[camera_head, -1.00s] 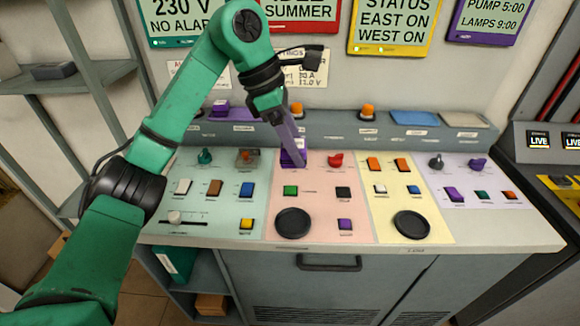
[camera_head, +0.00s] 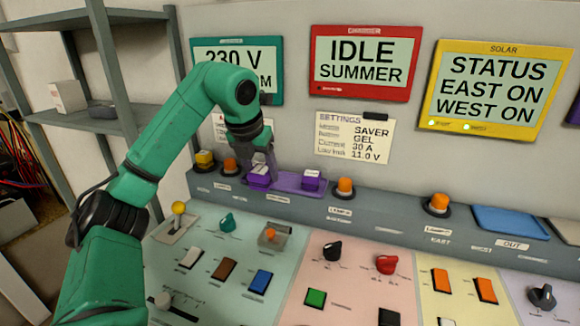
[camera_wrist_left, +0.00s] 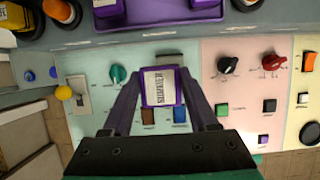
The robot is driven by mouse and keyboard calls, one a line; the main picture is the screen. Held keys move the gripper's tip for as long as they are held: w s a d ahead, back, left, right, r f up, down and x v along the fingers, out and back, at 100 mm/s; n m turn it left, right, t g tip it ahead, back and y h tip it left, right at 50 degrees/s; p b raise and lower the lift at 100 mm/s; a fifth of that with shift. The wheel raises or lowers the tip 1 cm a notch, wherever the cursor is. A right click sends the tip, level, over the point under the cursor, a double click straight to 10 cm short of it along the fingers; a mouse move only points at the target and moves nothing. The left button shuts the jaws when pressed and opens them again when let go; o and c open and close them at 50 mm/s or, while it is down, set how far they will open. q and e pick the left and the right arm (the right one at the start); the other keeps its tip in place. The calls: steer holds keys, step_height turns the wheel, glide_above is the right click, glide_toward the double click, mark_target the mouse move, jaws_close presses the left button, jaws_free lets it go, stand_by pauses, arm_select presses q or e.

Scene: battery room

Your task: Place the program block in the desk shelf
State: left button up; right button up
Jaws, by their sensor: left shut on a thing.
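My left gripper (camera_head: 262,168) is over the raised ledge at the back of the desk. Another purple block (camera_head: 311,180) with a white top sits at the tray's right end. A white-topped purple block (camera_wrist_left: 108,8) also shows at the tray's left in the wrist view. No open desk compartment shows now. My right gripper is out of view.
The desk panel below carries a yellow-knobbed lever (camera_head: 178,208), knobs and switches. Wall screens (camera_head: 365,62) hang behind. A grey rack (camera_head: 100,125) stands at left.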

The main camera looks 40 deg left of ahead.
arm_select(q)
steer(key=w+a+p, duration=0.4)
steer(key=w+p, duration=0.3)
steer(key=w, duration=0.7)
steer(key=f, duration=0.4)
steer(key=shift+s+a, duration=0.3)
steer(key=shift+s, duration=0.1)
step_height(320, 180, down, 2)
steer(key=shift+w+f+p, duration=0.15)
steer(key=shift+p, duration=0.45)
steer(key=shift+w+f, duration=0.1)
steer(key=shift+f, duration=0.3)
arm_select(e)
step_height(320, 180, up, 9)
arm_select(q)
steer(key=shift+f, duration=0.1)
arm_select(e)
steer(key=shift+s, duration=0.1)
arm_select(q)
steer(key=o, duration=1.4)
